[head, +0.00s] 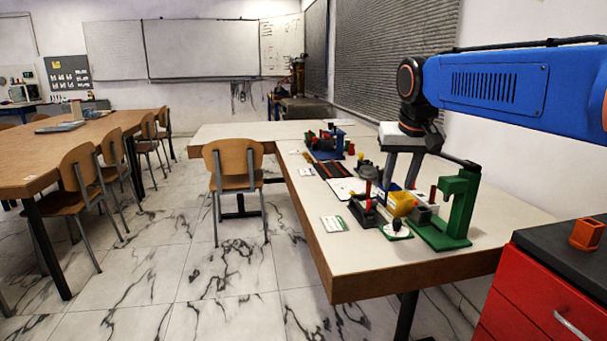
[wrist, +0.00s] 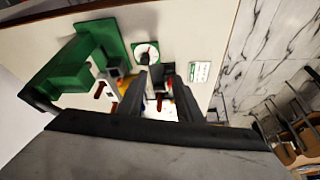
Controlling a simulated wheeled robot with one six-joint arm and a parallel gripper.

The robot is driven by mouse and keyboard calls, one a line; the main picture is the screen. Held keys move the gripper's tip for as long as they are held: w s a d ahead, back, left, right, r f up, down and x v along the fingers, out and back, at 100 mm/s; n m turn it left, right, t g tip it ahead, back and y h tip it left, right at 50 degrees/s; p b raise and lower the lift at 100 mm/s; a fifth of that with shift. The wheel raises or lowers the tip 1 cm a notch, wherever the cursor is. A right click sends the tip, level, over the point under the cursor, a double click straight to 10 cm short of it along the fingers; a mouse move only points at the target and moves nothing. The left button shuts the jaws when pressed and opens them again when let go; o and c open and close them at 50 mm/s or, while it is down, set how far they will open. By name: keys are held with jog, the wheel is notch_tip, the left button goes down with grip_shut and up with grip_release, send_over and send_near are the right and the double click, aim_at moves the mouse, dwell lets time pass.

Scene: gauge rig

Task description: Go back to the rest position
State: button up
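The wrist view also shows my gripper (wrist: 160,98) with spread fingers and the bench items beyond. The green stand (head: 460,208) is at the table's right end. The round white dial (head: 396,229) is in front of it, and also shows in the wrist view (wrist: 146,53). The fingers partly hide items behind them.
A yellow bin (head: 401,204), a dark stand with a red knob (head: 368,198) and a white card (head: 333,224) crowd this end. A red cabinet (head: 545,290) bears an orange holder (head: 587,234). A chair (head: 233,165) stands at the left edge. Air above the bench looks free.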

jog(key=s+d+f, duration=0.3)
jog(key=s+f, duration=0.8)
jog(key=s, duration=0.4)
jog(key=s+d+f, duration=0.3)
jog(key=s+f, duration=0.7)
jog(key=s, duration=0.5)
jog(key=shift+f+n, duration=0.3)
jog(key=shift+f, duration=0.05)
